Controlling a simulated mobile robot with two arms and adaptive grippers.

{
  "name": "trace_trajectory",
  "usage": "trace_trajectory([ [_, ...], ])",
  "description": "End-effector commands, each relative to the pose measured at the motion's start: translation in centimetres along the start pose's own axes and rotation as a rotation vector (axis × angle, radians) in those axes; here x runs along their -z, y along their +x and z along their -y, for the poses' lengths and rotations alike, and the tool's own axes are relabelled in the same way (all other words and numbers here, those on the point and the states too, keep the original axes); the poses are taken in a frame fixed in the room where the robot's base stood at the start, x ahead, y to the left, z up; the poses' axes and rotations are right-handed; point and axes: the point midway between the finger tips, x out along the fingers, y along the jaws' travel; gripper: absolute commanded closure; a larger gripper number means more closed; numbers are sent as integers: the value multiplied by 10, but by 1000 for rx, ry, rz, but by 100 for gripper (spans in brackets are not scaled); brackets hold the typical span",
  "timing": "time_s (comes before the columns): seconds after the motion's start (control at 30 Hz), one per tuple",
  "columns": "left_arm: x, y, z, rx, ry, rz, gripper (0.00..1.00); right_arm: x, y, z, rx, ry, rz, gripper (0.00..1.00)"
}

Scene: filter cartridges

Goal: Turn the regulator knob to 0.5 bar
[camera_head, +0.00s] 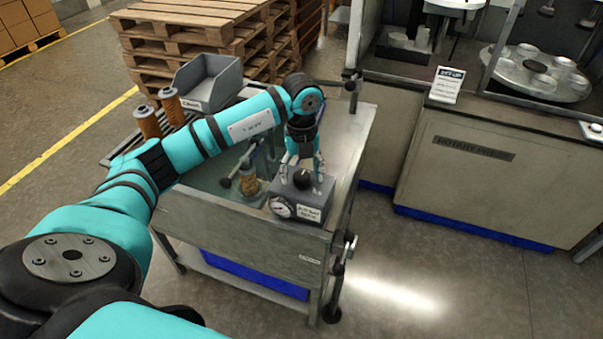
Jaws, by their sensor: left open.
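The regulator is a grey box (309,196) at the near right corner of the steel bench, with a white label on its front. Its black knob (302,178) stands on top. A round gauge (281,208) sits at its front left; its needle is too small to read. My left gripper (302,171) points down over the regulator from above, open, with its fingers on either side of the knob. I cannot tell whether the fingers touch it. My right gripper is not in view.
A filter cartridge (249,181) stands in a holder left of the regulator. Two more cartridges (148,122) stand at the bench's far left beside a grey bin (207,82). The steel bench (343,135) is clear at right. Wooden pallets (190,30) stand behind; a rotary machine (490,165) stands right.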

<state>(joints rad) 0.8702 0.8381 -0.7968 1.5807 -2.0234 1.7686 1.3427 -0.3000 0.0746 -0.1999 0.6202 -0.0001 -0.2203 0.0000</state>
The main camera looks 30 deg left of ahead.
Motion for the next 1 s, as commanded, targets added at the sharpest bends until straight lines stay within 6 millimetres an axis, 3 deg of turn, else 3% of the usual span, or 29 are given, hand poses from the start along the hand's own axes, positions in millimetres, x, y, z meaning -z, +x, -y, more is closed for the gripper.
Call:
trace_trajectory([
  [0.2, 0, 14, 0, 0, 0, 1, 35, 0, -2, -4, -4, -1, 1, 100],
  [0.47, 0, 14, 0, 0, 0, 1, 37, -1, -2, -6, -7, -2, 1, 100],
  [0.87, 0, 14, 0, 1, 0, 1, 89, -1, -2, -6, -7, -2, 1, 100],
  [1.0, 0, 14, 0, 1, 3, 1, 91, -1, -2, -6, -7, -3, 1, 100],
])
